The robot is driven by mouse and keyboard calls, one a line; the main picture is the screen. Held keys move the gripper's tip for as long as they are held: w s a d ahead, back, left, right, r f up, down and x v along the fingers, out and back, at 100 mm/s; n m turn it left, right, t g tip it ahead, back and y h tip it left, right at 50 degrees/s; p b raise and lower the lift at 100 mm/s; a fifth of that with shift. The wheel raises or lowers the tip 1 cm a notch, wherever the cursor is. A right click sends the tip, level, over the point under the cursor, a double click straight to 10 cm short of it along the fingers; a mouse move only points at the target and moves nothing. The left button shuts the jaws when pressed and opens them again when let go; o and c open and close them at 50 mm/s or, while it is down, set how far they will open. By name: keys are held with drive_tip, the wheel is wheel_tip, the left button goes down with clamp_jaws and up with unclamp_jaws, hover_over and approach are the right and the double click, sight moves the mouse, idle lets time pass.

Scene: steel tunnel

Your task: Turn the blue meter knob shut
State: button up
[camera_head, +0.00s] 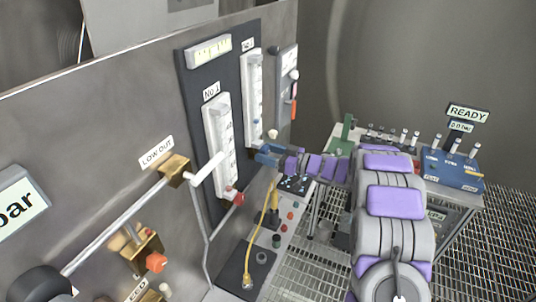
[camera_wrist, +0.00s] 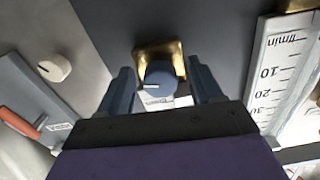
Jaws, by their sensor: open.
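The blue meter knob (camera_wrist: 159,76) shows in the wrist view, in front of a square brass mount (camera_wrist: 146,52) on a dark panel. It has a pale line on its face. My gripper (camera_wrist: 158,72) is open, with one blue finger on each side of the knob. Gaps show between the fingers and the knob, so I see no contact. In the head view my gripper (camera_head: 264,153) reaches left to the dark panel, below the upper flow meter (camera_head: 253,95). The knob is hidden or cannot be made out there.
In the wrist view a meter scale (camera_wrist: 285,68) stands close on the right, and a white knob (camera_wrist: 55,67) and orange handle (camera_wrist: 18,122) are on the left. In the head view a second meter (camera_head: 219,145) with a red knob (camera_head: 233,197) is nearer. A yellow cable (camera_head: 257,235) hangs below.

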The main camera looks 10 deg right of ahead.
drive_tip(key=shift+d, duration=0.1)
drive_tip(key=shift+d, duration=0.1)
drive_tip(key=shift+c, duration=0.5)
drive_tip(key=c, duration=1)
drive_tip(key=shift+o, duration=0.2)
